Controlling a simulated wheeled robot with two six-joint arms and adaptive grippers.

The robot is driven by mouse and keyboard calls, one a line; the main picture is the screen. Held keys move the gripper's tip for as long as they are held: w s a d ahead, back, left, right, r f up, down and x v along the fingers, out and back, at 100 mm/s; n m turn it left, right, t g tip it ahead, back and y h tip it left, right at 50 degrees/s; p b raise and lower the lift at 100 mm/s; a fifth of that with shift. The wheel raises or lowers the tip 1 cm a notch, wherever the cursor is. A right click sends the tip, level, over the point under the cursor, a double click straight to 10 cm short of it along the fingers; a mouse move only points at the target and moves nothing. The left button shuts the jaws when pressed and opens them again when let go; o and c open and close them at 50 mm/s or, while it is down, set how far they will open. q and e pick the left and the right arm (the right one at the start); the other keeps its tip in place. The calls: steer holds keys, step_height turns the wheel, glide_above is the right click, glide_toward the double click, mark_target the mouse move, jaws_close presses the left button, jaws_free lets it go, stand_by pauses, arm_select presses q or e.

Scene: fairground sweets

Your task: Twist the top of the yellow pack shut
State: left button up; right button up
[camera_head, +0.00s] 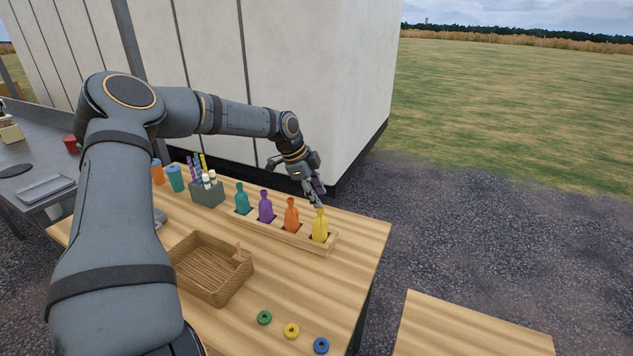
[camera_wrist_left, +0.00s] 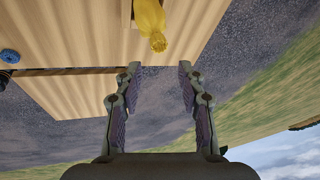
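The yellow pack (camera_head: 320,226) stands upright in the right end slot of a wooden rack (camera_head: 330,247). Its narrow neck points up. My left gripper (camera_head: 317,198) is directly above the pack, close to its top. In the left wrist view the gripper's fingers (camera_wrist_left: 160,67) are spread apart with nothing between them. The pack's top (camera_wrist_left: 158,42) lies just beyond the fingertips, roughly centred in the gap. In the head view the fingertips overlap the tip of the pack, so contact there is hard to judge. My right gripper is not identifiable.
Teal (camera_head: 243,202), purple (camera_head: 265,207) and orange (camera_head: 291,216) packs stand in the same rack. A wicker basket (camera_head: 212,287) lies in front. Green (camera_head: 265,317), yellow (camera_head: 291,330) and blue (camera_head: 321,345) rings lie near the front edge. A grey holder (camera_head: 208,195) with sticks stands behind.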

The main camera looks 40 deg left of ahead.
mark_target(318, 210)
step_height(318, 210, up, 11)
steer(key=p, duration=0.9)
arm_select(q)
steer(key=f+m+y+b, duration=0.1)
steer(key=m+b, duration=0.1)
steer(key=m, duration=0.4)
steer(key=f+m+y+b, duration=0.1)
steer(key=m+b, duration=0.2)
steer(key=m, duration=0.4)
steer(key=f+m+y+b, duration=0.1)
steer(key=f+m+b, duration=0.1)
steer(key=m, duration=0.5)
steer(key=shift+w+d+g+b, duration=0.1)
steer(key=shift+w+g+b, duration=0.1)
steer(key=shift+g+b, duration=0.35)
steer(key=shift+w+f+b, duration=0.25)
steer(key=shift+f+b, duration=0.3)
steer(key=shift+b, duration=0.2)
arm_select(e)
step_height(318, 210, down, 9)
steer(key=shift+f, duration=0.2)
arm_select(q)
steer(key=shift+c, duration=0.2)
steer(key=c, duration=0.7)
steer(key=o, duration=0.7)
steer(key=shift+o, duration=0.2)
steer(key=shift+r, duration=0.15)
arm_select(e)
steer(key=shift+r, duration=0.1)
